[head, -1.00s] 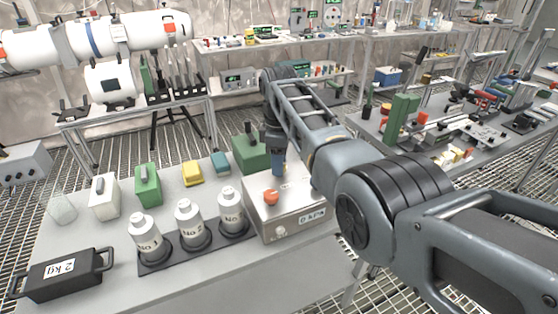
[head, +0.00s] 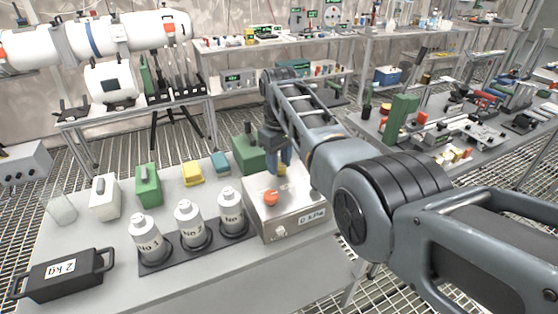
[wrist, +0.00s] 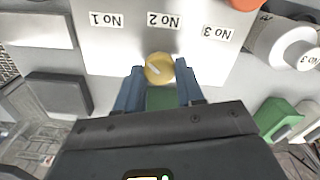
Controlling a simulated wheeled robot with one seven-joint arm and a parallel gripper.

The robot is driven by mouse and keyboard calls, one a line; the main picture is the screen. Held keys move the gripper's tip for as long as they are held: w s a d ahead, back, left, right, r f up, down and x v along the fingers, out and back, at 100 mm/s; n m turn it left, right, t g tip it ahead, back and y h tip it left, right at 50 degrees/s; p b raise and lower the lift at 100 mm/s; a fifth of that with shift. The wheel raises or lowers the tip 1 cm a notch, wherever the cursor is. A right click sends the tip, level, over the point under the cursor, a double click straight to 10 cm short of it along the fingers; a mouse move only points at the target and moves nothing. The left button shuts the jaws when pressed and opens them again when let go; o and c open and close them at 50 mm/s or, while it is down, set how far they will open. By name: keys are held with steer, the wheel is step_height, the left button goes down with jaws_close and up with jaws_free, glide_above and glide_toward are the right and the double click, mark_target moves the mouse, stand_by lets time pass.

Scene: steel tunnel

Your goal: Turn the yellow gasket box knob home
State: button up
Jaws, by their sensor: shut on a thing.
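The steel box (head: 292,216) stands at the right end of the near bench. The yellow knob (head: 282,169) sits on its top, toward the back, behind an orange knob (head: 271,197). My gripper (head: 280,165) is over the yellow knob with its blue fingers pointing down. In the wrist view the yellow knob (wrist: 158,68) lies between the two fingertips (wrist: 158,76), which are shut on it. A pale pointer mark shows slantwise on its face. Labels "No 1" (wrist: 107,18), "No 2" (wrist: 164,20) and "No 3" (wrist: 218,32) are on the box top.
A green box (head: 250,155) stands close behind the steel box. White bottles (head: 188,225) stand in a dark rack to its left. A black 2 kg weight (head: 65,275) is at the front left. Bare bench top (head: 220,285) lies in front.

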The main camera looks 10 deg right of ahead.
mark_target(281, 165)
steer(key=m, duration=0.5)
steer(key=shift+m, duration=0.3)
steer(key=m, duration=0.4)
steer(key=shift+d, duration=0.1)
steer(key=m, duration=0.9)
steer(key=shift+d+m, duration=0.1)
steer(key=shift+m, duration=0.3)
steer(key=o, duration=1)
steer(key=shift+o, duration=0.2)
steer(key=shift+r+b, duration=0.35)
steer(key=shift+r, duration=3.6)
